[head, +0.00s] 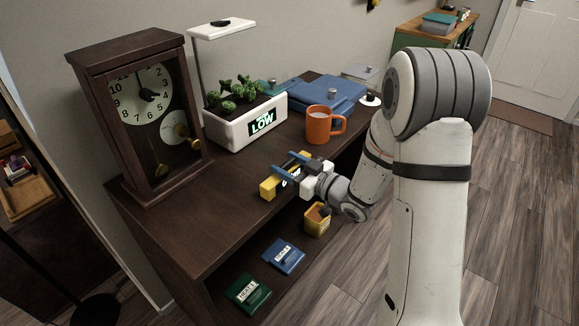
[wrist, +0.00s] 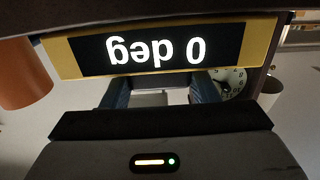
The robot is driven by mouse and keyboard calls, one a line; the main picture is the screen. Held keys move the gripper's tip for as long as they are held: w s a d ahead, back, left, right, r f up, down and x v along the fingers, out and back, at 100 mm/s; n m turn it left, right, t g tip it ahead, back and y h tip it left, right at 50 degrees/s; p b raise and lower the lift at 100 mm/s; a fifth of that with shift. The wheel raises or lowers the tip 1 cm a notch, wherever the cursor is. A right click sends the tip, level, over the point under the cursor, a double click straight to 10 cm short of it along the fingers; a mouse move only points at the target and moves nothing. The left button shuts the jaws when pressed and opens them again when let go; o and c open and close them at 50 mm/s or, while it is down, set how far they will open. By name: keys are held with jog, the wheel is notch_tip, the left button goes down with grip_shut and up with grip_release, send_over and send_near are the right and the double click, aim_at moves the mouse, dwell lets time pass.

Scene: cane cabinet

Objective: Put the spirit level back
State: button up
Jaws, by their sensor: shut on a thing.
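The spirit level (head: 268,188) is a yellow bar with a dark display, at the cabinet top's front edge in the head view. In the wrist view the spirit level (wrist: 62,57) fills the upper part, and its display reads "0 deg" upside down. My gripper (head: 284,172) is shut on the level, with its blue fingers around it. The fingers also show below the level in the wrist view (wrist: 160,92). My gripper hides part of the level in the head view. I cannot tell whether the level touches the cabinet top.
The dark wood cabinet (head: 190,226) carries a pendulum clock (head: 140,110), a white planter (head: 225,130) reading "LOW", an orange mug (head: 318,127) and a blue case (head: 330,92). On the shelf below are a green box (head: 248,292), a blue box (head: 283,257) and a yellow container (head: 316,222).

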jog(key=shift+f, duration=0.1)
jog(key=shift+f, duration=0.15)
jog(key=o, duration=1.1)
